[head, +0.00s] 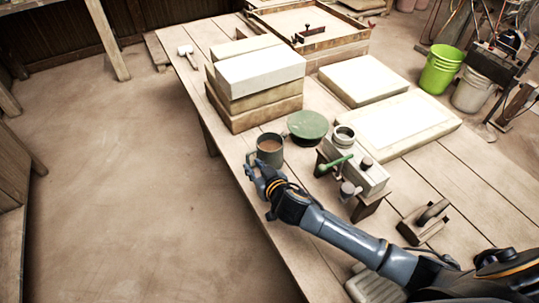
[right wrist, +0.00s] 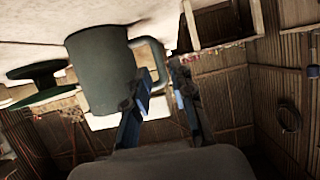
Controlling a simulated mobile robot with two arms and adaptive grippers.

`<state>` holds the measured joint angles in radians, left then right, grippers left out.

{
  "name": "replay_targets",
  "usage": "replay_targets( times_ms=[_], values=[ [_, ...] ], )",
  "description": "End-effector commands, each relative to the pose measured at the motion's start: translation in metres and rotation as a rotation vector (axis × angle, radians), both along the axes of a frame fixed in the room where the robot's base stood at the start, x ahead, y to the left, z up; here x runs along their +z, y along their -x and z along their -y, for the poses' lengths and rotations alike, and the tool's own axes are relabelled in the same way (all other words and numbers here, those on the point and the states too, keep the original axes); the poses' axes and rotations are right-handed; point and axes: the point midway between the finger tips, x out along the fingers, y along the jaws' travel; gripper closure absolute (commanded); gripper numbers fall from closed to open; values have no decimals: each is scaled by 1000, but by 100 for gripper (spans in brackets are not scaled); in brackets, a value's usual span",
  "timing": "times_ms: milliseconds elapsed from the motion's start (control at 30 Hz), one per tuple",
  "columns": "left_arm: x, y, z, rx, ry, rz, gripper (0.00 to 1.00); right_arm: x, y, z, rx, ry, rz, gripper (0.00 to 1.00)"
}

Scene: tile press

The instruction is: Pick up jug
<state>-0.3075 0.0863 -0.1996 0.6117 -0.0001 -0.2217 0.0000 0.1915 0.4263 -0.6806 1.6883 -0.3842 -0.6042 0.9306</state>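The jug (head: 270,152) is a dark grey-green cup with brown contents, standing at the table's left edge in the head view. In the right wrist view the jug (right wrist: 103,70) shows large, with its loop handle (right wrist: 161,58) to the right. My right gripper (head: 262,180) is just in front of the jug in the head view. In the right wrist view my right gripper (right wrist: 163,92) has its fingers apart, with the handle's lower end close to the gap between the tips. Whether they touch it I cannot tell. My left gripper is not in view.
A green round disc (head: 307,125) stands right behind the jug. A small press-like device with a green handle (head: 336,164) is to its right. Stacked boxes (head: 255,85) are behind. A wooden-based tool (head: 425,222) lies at the right. Left of the table is open floor.

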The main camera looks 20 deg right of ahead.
Motion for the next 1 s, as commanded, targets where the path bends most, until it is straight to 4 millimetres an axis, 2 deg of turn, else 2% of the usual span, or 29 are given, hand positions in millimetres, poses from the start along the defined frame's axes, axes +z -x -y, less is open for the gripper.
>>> replay_targets(
  times_ms=[200, 500, 833, 933, 1000],
  values=[
    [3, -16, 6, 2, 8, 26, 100, -3, -14, -2, 0, 0, 2, 76],
    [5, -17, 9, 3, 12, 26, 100, -17, -48, -7, 0, -1, 1, 76],
    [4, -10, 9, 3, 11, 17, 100, -19, -52, -8, 1, 0, 0, 76],
    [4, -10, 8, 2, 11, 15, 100, -19, -52, -8, 0, 0, 0, 97],
    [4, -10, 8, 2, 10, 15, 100, -19, -52, -8, 0, 0, 0, 100]
  ],
)
